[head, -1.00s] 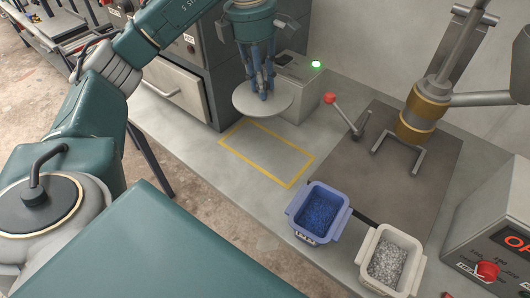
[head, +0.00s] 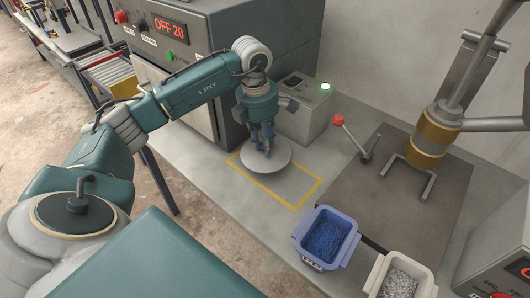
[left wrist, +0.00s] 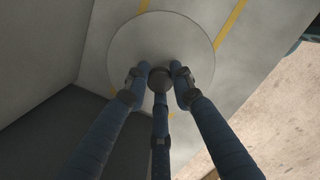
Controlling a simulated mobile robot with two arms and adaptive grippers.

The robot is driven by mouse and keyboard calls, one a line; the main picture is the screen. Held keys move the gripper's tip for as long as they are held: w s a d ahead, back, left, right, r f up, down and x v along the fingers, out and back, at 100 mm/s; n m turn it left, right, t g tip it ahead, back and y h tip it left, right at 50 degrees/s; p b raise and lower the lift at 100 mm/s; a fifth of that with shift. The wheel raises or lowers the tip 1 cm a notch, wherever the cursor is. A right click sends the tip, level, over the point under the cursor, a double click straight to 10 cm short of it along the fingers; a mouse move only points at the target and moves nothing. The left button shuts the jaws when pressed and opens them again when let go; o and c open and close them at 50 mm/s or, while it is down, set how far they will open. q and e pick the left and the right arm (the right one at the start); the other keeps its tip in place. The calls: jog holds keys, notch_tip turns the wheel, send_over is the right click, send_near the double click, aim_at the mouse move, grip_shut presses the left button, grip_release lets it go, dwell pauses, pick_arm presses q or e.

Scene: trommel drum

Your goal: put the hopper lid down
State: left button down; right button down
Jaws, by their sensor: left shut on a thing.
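The hopper lid (head: 275,158) is a round, flat grey disc. It also shows in the left wrist view (left wrist: 135,38). My left gripper (head: 263,148) has its blue fingers closed around the lid's dark knob (left wrist: 160,78), above the disc. The lid is level and lies over the back part of a yellow-outlined rectangle (head: 297,208) on the bench. I cannot tell whether its underside touches the bench. My right gripper is not in view.
A grey box with a green light (head: 304,108) stands close behind the lid. A red-knobbed lever (head: 338,120) is to the right. A blue bin (head: 311,258) and a white bin (head: 373,281) stand in front. The front part of the rectangle is clear.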

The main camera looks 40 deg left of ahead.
aim_at(261, 145)
pick_arm(q)
notch_tip(261, 145, down, 4)
jog(key=shift+f+p, duration=0.15)
jog(key=shift+p, duration=0.15)
jog(key=c, duration=1.5)
grip_release()
jog(key=shift+o, duration=0.2)
jog(key=shift+r, duration=0.2)
jog(key=r, duration=0.3)
jog(key=r+b, duration=0.1)
jog(key=r, duration=0.2)
jog(key=s+r+b, duration=0.1)
jog(key=r, duration=0.3)
jog(key=shift+a+r, duration=0.1)
jog(key=shift+a, duration=0.25)
jog(key=shift+r, duration=0.7)
